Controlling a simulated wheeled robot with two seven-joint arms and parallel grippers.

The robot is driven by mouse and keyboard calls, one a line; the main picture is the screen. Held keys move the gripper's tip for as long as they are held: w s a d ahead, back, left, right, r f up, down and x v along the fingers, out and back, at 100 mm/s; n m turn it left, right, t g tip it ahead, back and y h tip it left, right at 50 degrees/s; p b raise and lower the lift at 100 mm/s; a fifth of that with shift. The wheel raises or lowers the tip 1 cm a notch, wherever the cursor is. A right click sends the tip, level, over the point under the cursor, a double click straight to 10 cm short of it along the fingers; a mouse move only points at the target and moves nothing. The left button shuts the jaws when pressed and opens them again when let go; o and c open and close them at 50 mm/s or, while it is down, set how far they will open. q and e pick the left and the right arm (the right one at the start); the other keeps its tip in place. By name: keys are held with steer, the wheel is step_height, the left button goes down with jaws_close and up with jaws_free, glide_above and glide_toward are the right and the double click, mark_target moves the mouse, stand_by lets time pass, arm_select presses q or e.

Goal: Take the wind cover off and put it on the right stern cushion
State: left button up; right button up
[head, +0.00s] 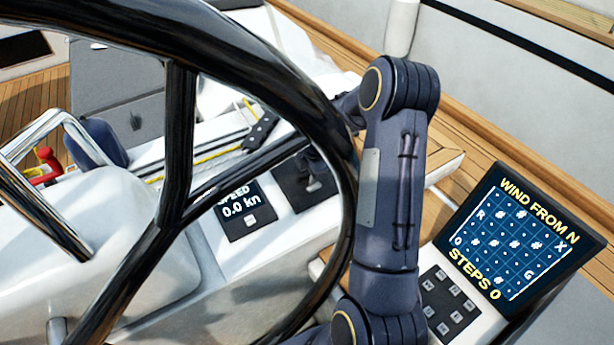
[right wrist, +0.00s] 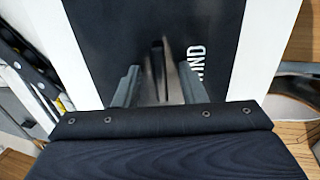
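The wind cover (head: 291,186) is a dark square panel with a raised grip on the white console, right of the speed display. In the right wrist view the cover (right wrist: 110,35) is black with white "WIND" lettering, and its upright grip (right wrist: 157,57) stands in the middle. My right gripper (right wrist: 158,88) is open, one finger on each side of the grip, with gaps visible. In the head view this gripper (head: 313,166) is small, dark and partly hidden by the wheel. My left gripper is out of view. I cannot identify the right stern cushion.
The black steering wheel (head: 178,120) stands close in front, between the camera and the console. The speed display (head: 244,212) sits beside the cover. A grid screen (head: 520,243) and keypad (head: 449,306) are at the right. Ropes and a black fitting (head: 260,132) lie beyond the cover.

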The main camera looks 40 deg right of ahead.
jaws_close()
steer(key=shift+r, duration=0.1)
